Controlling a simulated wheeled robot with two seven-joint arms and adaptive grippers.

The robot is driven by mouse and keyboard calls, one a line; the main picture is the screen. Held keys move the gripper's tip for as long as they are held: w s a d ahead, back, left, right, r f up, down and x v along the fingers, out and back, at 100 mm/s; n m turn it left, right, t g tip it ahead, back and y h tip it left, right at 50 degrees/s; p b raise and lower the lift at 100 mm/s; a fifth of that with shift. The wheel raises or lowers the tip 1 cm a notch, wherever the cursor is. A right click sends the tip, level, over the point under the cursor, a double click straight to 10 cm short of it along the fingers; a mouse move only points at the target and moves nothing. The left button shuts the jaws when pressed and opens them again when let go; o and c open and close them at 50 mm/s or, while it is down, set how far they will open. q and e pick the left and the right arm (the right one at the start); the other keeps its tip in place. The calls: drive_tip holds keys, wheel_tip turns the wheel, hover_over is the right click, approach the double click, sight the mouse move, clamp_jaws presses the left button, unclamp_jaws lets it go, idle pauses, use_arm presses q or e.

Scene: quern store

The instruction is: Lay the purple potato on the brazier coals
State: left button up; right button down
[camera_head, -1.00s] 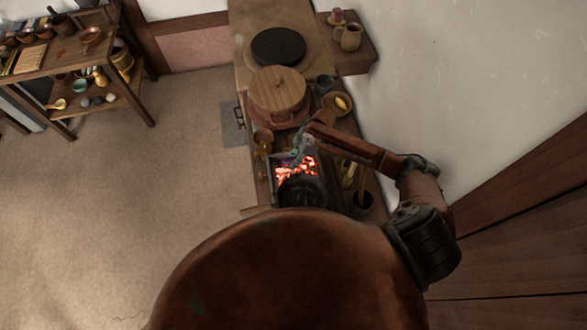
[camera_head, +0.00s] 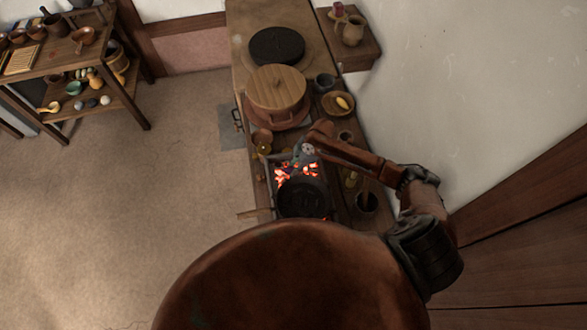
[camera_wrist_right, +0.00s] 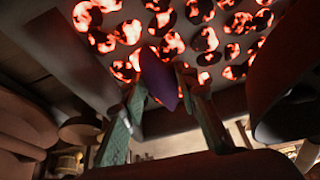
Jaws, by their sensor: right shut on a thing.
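The purple potato (camera_wrist_right: 158,78) is held between the two green-grey fingers of my right gripper (camera_wrist_right: 163,88) in the right wrist view. Glowing red-orange coals (camera_wrist_right: 205,38) fill the area behind and around it there; I cannot tell if the potato touches them. In the head view, my right gripper (camera_head: 284,158) is over the far edge of the brazier coals (camera_head: 283,178), and my wrist covers some of them. The potato cannot be made out in the head view. My left gripper is not in view.
A dark round pot (camera_head: 302,197) stands at the near side of the coals. A wooden-lidded pot (camera_head: 277,88), a bowl with a yellow item (camera_head: 338,103) and small cups line the counter. The wall is close on the right; open floor lies left.

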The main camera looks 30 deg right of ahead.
drive_tip(key=shift+f, duration=0.2)
drive_tip(key=c, duration=1.5)
unclamp_jaws()
drive_tip(key=shift+p+v, duration=0.55)
drive_tip(key=shift+v, duration=0.25)
drive_tip(key=p+v, duration=0.5)
drive_tip(key=v, duration=0.1)
drive_tip(key=shift+r+p, duration=0.25)
drive_tip(key=shift+p, duration=0.05)
drive_tip(key=shift+f, duration=0.1)
